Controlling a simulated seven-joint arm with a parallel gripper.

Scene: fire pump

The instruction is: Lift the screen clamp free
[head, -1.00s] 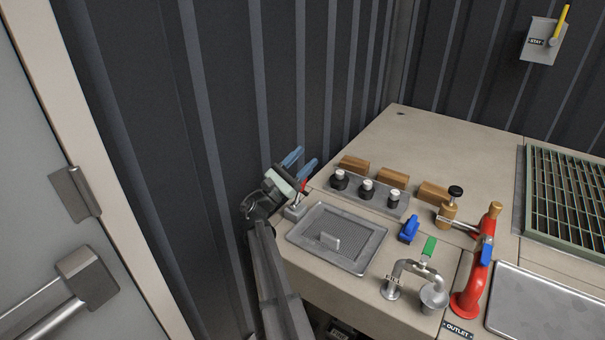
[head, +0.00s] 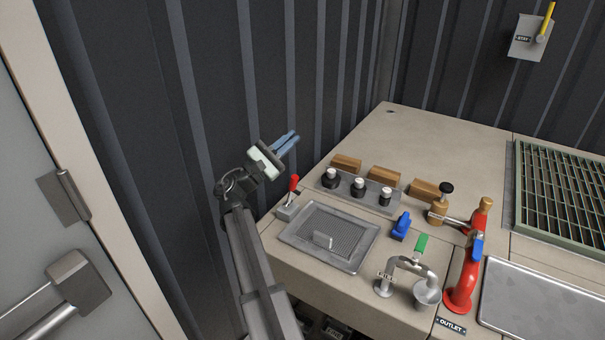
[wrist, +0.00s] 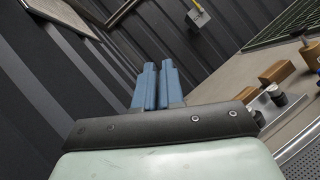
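The screen clamp (head: 288,209) is a small grey block with a red handle (head: 294,183) standing up. It sits at the left corner of the grey-framed mesh screen (head: 345,228), which has a grey upright tab. My gripper (head: 293,139) is up and left of the clamp, in front of the dark wall, apart from the handle. Its two blue fingers lie close together with nothing between them. They also show in the wrist view (wrist: 158,72), where the clamp is not visible.
Black-and-white knobs (head: 358,187) on a plate and wooden blocks (head: 384,176) stand behind the screen. A blue lever (head: 401,226), a pipe with a cup (head: 427,291) and a red outlet pipe (head: 464,290) are to the right. The dark ribbed wall (head: 225,90) is close to my gripper.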

